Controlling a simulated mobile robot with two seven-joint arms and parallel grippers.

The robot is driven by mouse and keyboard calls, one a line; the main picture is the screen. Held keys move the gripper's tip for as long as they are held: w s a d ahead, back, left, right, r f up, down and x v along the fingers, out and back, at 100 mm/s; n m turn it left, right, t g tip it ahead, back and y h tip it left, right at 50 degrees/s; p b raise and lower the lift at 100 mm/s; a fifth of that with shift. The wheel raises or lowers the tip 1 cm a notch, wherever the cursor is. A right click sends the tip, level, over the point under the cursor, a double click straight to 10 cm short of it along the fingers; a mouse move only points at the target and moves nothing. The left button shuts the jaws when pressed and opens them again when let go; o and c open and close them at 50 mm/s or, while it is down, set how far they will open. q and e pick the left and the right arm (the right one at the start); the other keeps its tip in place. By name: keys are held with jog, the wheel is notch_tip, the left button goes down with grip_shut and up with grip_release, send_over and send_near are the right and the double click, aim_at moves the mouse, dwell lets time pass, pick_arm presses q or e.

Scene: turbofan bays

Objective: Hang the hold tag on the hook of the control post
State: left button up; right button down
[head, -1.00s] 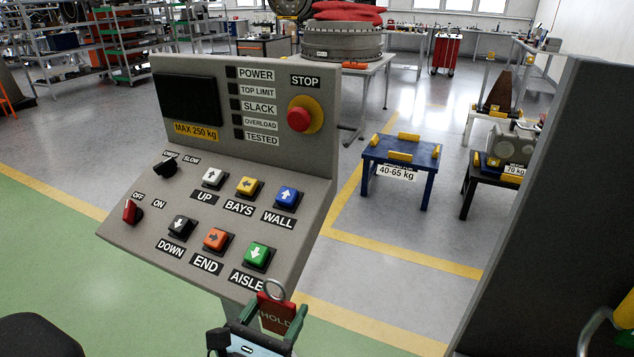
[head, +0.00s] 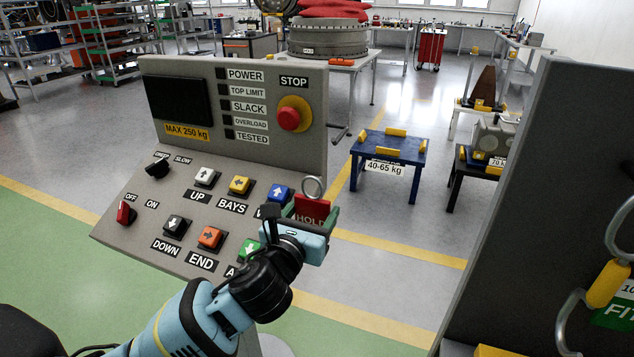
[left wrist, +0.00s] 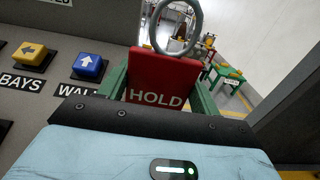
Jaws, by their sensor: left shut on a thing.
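The red hold tag (head: 311,209) with its metal ring (head: 313,187) on top is upright between the green fingers of my left gripper (head: 312,214), which is shut on it. The left wrist view shows the tag (left wrist: 160,82) with HOLD facing me and the ring (left wrist: 176,30) above. The grey control post (head: 236,160) has a sloped button panel. A dark hook (head: 341,132) sticks out from its right side. The tag is below and left of the hook in the head view, apart from it. My right gripper is not in view.
The post has a red STOP button (head: 289,118) and several push buttons close to my left arm. A blue stand (head: 390,148) is behind at the right. A dark grey panel (head: 520,215) rises at the right. The floor between is clear.

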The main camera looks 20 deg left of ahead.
pick_arm(q)
jog(key=w+r, duration=0.2)
jog(key=r, duration=0.1)
jog(key=w+r, duration=0.1)
jog(key=r, duration=0.1)
jog(key=shift+d, duration=0.1)
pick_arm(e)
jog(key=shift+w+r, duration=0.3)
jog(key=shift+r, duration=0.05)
pick_arm(q)
jog(key=shift+w+f, duration=0.1)
jog(key=shift+w, duration=0.05)
jog(key=w+f+b, duration=0.2)
jog(key=w+b, duration=0.1)
jog(key=w, duration=0.8)
jog(key=shift+w+d+b, duration=0.15)
jog(key=shift+w+b, duration=0.15)
jog(key=shift+b, duration=0.1)
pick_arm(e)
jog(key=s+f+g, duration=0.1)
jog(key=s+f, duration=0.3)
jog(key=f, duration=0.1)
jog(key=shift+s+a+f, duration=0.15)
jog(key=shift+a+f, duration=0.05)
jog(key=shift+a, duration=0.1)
pick_arm(q)
jog(key=shift+f, duration=0.15)
